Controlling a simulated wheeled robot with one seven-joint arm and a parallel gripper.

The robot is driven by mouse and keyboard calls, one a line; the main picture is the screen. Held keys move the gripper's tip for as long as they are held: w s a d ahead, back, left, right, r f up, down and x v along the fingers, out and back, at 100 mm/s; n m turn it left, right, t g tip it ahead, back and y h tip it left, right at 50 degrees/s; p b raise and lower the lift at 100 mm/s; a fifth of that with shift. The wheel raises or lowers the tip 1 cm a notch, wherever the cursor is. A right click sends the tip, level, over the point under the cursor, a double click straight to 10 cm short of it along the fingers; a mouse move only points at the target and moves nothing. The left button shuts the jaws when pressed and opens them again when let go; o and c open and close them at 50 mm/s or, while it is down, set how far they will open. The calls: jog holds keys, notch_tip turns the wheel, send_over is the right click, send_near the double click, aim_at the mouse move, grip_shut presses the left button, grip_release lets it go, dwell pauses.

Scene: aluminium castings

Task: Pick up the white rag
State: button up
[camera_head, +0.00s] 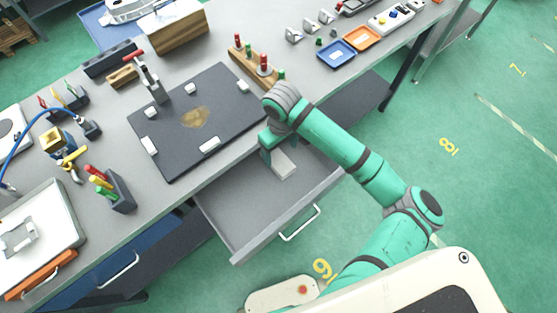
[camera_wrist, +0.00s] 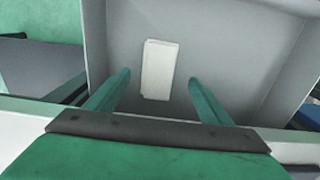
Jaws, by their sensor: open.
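The white rag (camera_wrist: 158,70) is a small folded white rectangle. It lies on the floor of the open grey drawer (camera_head: 235,213). In the head view the rag (camera_head: 284,164) shows next to my gripper, which partly covers it. My gripper (camera_wrist: 158,88) is open, its two green fingers on either side of the near part of the rag in the wrist view. I cannot tell how far above the drawer floor the fingertips are. In the head view my gripper (camera_head: 270,157) reaches down into the drawer, below the workbench edge.
The workbench (camera_head: 215,60) overhangs the drawer's back. A dark plate with white blocks (camera_head: 185,130) lies on it near the drawer. A wooden rack with red and green handles (camera_head: 262,68) stands close to my arm. The drawer floor around the rag is clear.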

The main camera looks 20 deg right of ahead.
aim_at(281, 164)
notch_tip(281, 164, down, 9)
jog(key=shift+s+d+r, duration=0.1)
jog(key=shift+s+r, duration=0.05)
jog(key=shift+r, duration=0.05)
jog(key=c, duration=1.1)
